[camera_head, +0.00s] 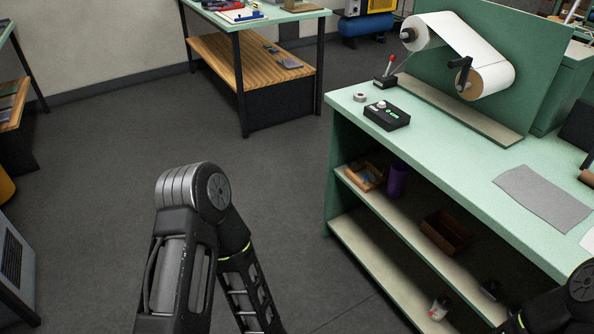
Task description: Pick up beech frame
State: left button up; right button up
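I cannot make out anything that is clearly a beech frame. A small light wooden tray or frame-like piece (364,176) sits on the upper shelf of the green workbench at the right, with small things in it; I cannot tell whether it is the beech frame. My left arm rises at the lower left and bends down again past the bottom edge, so its gripper is out of view. Part of my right arm shows in the lower right corner, over the bench's lower part; its gripper does not show.
The green workbench (448,148) carries a paper roll stand (545,85), a black control box (387,116) and a grey mat (543,198). A purple cylinder (397,180) and brown box (446,232) are on its shelf. Another table (282,12) stands behind. The floor (110,150) between is clear.

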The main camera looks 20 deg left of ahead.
aim_at(356, 173)
jog(key=u, duration=0.15)
jog(key=i+j+z, duration=0.1)
jog(key=z, duration=0.55)
jog(key=i+j+z, duration=0.35)
jog(key=j, duration=0.25)
jog(key=i+j+z, duration=0.2)
jog(key=j, duration=0.15)
jog(key=j+z, duration=0.2)
jog(key=j, duration=0.15)
jog(key=j+z, duration=0.15)
jog(key=j, duration=0.25)
jog(key=i+j, duration=0.1)
jog(key=j, duration=0.3)
jog(key=i+j, duration=0.1)
jog(key=j, duration=0.3)
jog(key=i+j, duration=0.1)
jog(key=j, duration=0.3)
jog(key=i+j, duration=0.1)
jog(key=j, duration=0.3)
jog(key=z, duration=0.05)
